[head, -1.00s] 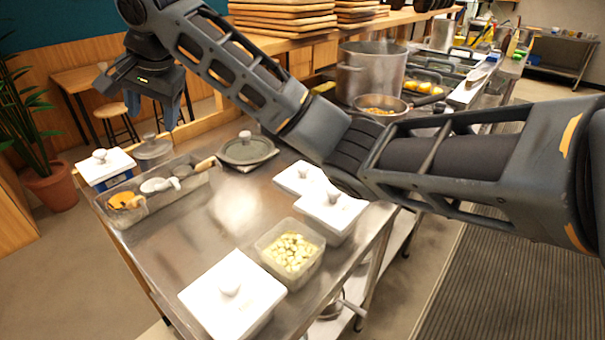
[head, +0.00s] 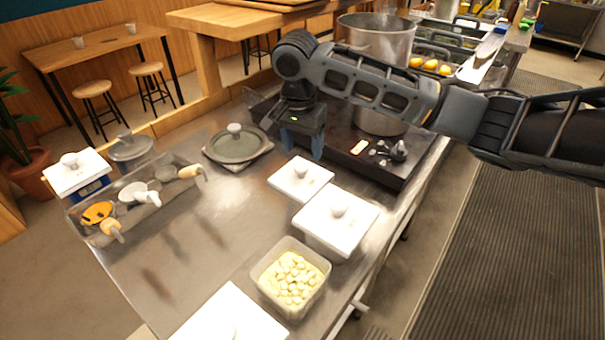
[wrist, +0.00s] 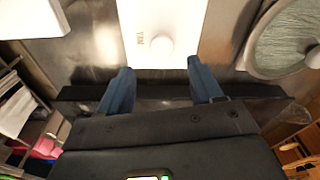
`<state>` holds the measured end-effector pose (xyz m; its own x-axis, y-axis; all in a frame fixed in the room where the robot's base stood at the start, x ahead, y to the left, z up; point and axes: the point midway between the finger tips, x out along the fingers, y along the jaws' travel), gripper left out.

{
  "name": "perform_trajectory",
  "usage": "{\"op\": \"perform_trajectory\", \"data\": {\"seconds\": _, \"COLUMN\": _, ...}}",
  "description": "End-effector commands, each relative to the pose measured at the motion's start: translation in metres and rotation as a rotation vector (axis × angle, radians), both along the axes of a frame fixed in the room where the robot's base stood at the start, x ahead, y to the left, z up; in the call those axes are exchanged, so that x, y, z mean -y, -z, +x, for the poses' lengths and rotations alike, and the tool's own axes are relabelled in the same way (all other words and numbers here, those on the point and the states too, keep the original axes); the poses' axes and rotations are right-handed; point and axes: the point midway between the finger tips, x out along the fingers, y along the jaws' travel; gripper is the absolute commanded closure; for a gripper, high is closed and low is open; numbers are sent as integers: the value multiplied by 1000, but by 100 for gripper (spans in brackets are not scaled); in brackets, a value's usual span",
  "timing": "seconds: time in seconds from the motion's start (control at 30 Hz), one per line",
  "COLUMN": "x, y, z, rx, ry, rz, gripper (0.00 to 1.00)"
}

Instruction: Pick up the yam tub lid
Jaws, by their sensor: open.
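A small white lid with a round knob (head: 301,179) lies on the steel counter, just in front of my gripper and below it. In the wrist view, a white lid with a knob and small print (wrist: 140,55) is ahead, its knob lined up between the two blue fingers; the print is too small to read surely. My gripper (head: 304,152) is open and empty, pointing down and not touching the lid. An uncovered clear tub of pale yellow pieces (head: 291,278) stands nearer the front.
A white-lidded tub (head: 337,222) stands close beside the small lid, with another white lid (head: 230,322) at the front. A round grey lid (head: 236,146) is to the left, and a utensil tray (head: 165,213) farther left. A black stove (head: 370,160) is behind.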

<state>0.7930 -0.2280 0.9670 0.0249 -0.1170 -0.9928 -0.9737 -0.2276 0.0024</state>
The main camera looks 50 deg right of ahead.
Motion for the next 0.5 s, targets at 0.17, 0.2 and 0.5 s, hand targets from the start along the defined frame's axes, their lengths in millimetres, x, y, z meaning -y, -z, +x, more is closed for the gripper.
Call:
{"op": "perform_trajectory", "data": {"seconds": 0.17, "x": -1, "y": 19, "z": 1, "rx": -2, "ry": -1, "rz": -2, "gripper": 35}}
{"op": "perform_trajectory", "data": {"seconds": 0.2, "x": -2, "y": 24, "z": 2, "rx": -2, "ry": -1, "rz": -2, "gripper": 35}}
{"op": "perform_trajectory", "data": {"seconds": 0.5, "x": -1, "y": 54, "z": 3, "rx": 1, "ry": 0, "rz": -1, "gripper": 35}}
